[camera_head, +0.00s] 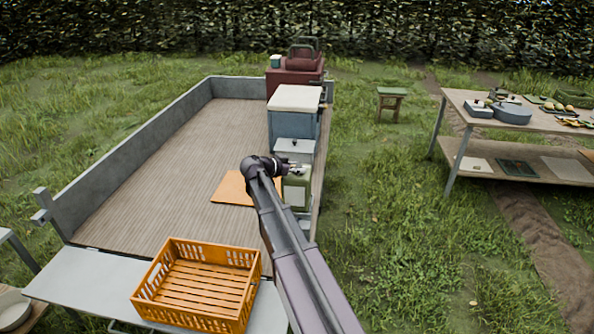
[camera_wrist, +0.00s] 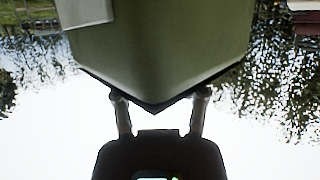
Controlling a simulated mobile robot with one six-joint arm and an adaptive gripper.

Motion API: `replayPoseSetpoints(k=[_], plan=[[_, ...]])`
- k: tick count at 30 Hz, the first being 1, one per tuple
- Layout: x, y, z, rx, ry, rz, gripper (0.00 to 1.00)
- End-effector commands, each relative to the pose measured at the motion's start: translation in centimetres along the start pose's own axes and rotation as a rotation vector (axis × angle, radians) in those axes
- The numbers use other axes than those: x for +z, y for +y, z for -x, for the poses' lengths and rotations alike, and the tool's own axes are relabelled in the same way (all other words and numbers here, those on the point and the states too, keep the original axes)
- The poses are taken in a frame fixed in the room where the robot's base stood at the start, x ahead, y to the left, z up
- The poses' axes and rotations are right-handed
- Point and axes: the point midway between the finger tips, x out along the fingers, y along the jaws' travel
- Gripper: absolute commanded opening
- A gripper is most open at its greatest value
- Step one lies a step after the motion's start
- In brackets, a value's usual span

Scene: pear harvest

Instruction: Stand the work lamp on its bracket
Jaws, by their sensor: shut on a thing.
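A green, box-shaped canister (camera_head: 296,188) with a pale label stands upright at the right side of the trailer bed. It fills the top middle of the wrist view (camera_wrist: 160,50). My gripper (camera_head: 292,170) is at its top in the head view, and in the wrist view both fingers (camera_wrist: 160,108) reach to its edge and are shut on it. The grasped part is hidden behind its body. I cannot make out a work lamp or its bracket for certain in either view.
The trailer bed (camera_head: 165,140) has low grey walls and much bare floor. A grey box (camera_head: 294,147) and a white-lidded blue cooler (camera_head: 292,125) stand behind the canister. An orange crate (camera_head: 200,285) sits at the front. A wooden table (camera_head: 530,118) stands at the right.

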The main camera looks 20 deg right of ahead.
Motion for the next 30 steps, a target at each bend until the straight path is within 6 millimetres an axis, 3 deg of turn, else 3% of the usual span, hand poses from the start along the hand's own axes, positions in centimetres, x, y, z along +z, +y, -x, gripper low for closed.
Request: replayPoseSetpoints(k=[11,12,15,30], plan=[[0.20,-0.03,-0.05,-0.001,0.003,0.001,0.00],[0.17,-0.03,-0.01,-0.001,0.000,0.000,0.68],[0.16,-0.04,0.01,-0.001,0.000,0.000,0.91],[0.03,-0.06,0.11,-0.001,0.000,0.001,0.91]])
